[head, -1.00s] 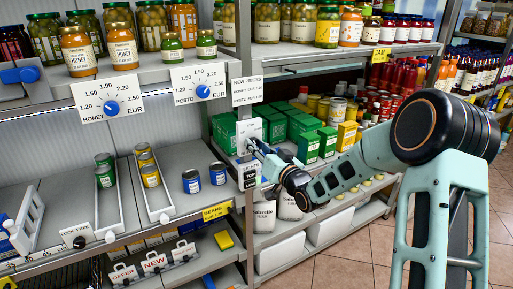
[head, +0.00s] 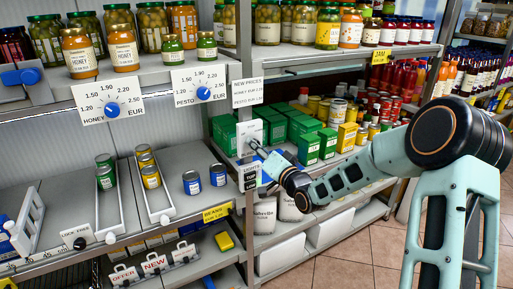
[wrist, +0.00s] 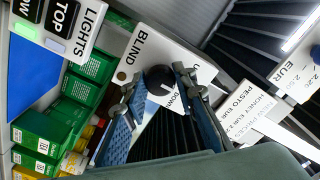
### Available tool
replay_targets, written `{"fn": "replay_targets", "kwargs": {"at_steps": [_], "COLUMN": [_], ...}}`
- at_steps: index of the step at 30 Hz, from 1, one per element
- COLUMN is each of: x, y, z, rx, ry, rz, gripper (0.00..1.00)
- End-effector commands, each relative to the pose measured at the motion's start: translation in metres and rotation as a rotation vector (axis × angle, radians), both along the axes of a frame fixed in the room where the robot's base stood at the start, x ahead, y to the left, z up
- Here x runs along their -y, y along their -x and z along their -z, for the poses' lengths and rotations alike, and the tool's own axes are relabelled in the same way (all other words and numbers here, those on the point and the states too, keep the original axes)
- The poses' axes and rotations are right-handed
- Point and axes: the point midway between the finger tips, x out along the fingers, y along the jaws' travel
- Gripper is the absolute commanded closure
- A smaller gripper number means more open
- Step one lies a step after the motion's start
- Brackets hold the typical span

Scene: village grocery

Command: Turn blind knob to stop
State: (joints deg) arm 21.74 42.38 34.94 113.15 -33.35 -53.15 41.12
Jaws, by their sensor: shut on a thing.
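The blind plate (wrist: 172,52) is white with BLIND lettering, and it fills the middle of the wrist view. Its round black knob (wrist: 158,79) sits between my fingers. The word DOWN shows beside the knob, and part of another word is cut off by a finger. My gripper (wrist: 155,84) is shut on the knob, one blue finger on each side. In the head view the plate (head: 250,130) stands at the shelf post, with my gripper (head: 257,148) at its lower part. I cannot make out the knob there.
A lights panel (head: 250,177) with buttons is just below the plate. Green boxes (head: 277,128) stand close behind on the shelf. Honey (head: 110,104) and pesto (head: 198,85) dial signs hang left on the shelf edge. Open floor lies to the lower right.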

Motion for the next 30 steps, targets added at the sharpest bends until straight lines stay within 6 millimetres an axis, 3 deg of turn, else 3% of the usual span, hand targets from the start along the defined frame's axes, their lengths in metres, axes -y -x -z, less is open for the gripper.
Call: {"fn": "replay_targets", "kwargs": {"at_steps": [7, 8, 12, 23, 30], "x": [0.0, 0.0, 0.0, 0.002, 0.023], "y": [0.0, 0.0, 0.0, 0.003, 0.032], "z": [0.0, 0.0, 0.0, 0.0, 0.0], "rx": [-0.001, -0.001, -0.001, 0.0, -0.001], "ry": [0.0, 0.0, 0.0, 0.001, 0.002], "rz": [0.001, 0.001, 0.001, 0.001, 0.003], "gripper": [0.99, 0.73, 0.57, 0.57, 0.57]}}
